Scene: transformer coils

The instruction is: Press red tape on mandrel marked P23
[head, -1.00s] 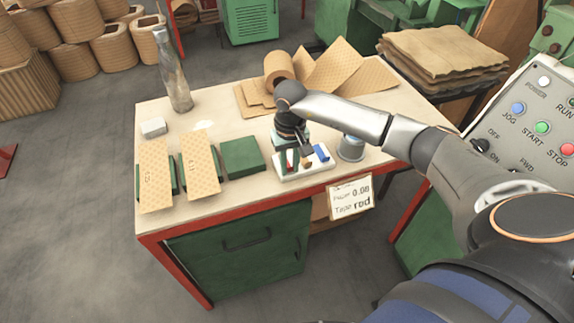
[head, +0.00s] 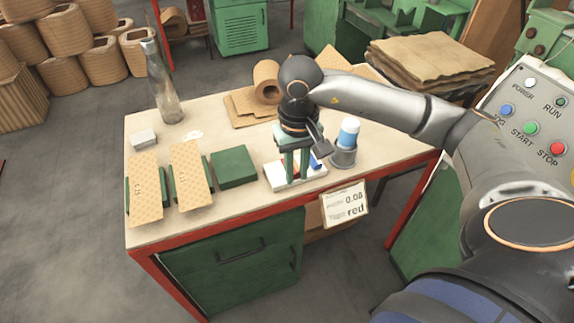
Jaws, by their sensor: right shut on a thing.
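My right gripper (head: 297,176) points down over a white tray (head: 315,181) near the table's front edge. Its green fingers are closed on a small red piece, the red tape (head: 296,171), low at the tray. A blue piece (head: 315,163) lies in the tray beside the fingers. To the left are two tan paper-covered mandrels (head: 146,188) (head: 190,174) with green sides, and a bare green block (head: 234,167). The paper carries small marks that I cannot read surely, so I cannot tell which is P23. My left gripper is out of view.
A grey cup (head: 343,158) holding a blue-and-white cylinder (head: 348,132) stands right of the tray. A bottle (head: 166,95), a white block (head: 144,138) and a tan roll (head: 266,80) stand farther back.

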